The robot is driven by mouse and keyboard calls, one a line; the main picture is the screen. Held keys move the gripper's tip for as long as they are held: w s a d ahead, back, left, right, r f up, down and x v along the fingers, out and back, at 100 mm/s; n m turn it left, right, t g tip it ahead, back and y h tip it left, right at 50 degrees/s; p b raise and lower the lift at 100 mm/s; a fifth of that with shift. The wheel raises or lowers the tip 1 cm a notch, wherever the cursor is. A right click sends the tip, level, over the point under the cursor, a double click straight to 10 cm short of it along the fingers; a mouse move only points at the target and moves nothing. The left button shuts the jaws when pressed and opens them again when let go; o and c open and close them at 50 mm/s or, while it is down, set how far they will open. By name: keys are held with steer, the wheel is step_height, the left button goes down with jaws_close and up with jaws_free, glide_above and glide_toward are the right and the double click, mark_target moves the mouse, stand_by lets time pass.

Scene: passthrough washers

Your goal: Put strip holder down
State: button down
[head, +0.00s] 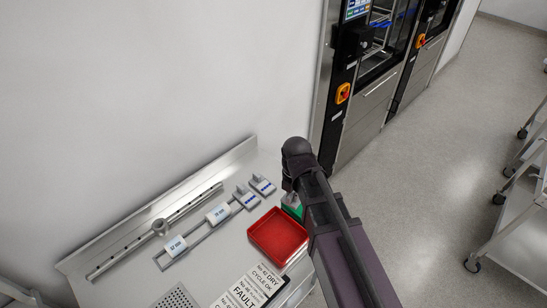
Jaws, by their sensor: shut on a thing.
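My gripper (290,194) is at the far end of my dark arm, low over the right side of the steel bench. It is shut on the strip holder, but the wrist and arm hide most of the fingers and the held piece. A small green thing (293,209) shows just below the gripper, beside the far right corner of the red tray (256,239). I cannot tell whether it is touching the gripper or what lies under it.
On the steel bench (222,248), two small grey blocks with blue labels (263,185) stand left of my gripper. Labelled white blocks (218,212) sit on a rail. Printed cards (258,284) lie in front. Washers (375,60) stand behind; carts (520,215) are at right.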

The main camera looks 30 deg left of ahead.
steer(key=m, duration=0.2)
glide_above(274, 178)
steer(key=shift+d+r+p, duration=0.1)
steer(key=shift+r+p, duration=0.3)
steer(key=shift+r, duration=0.05)
steer(key=shift+f, duration=0.1)
steer(key=shift+f+b, duration=3.3)
steer(key=shift+b, duration=0.1)
steer(key=shift+f+b, duration=0.6)
steer(key=shift+f, duration=0.05)
steer(key=c, duration=0.6)
jaws_free()
steer(key=shift+r, duration=0.2)
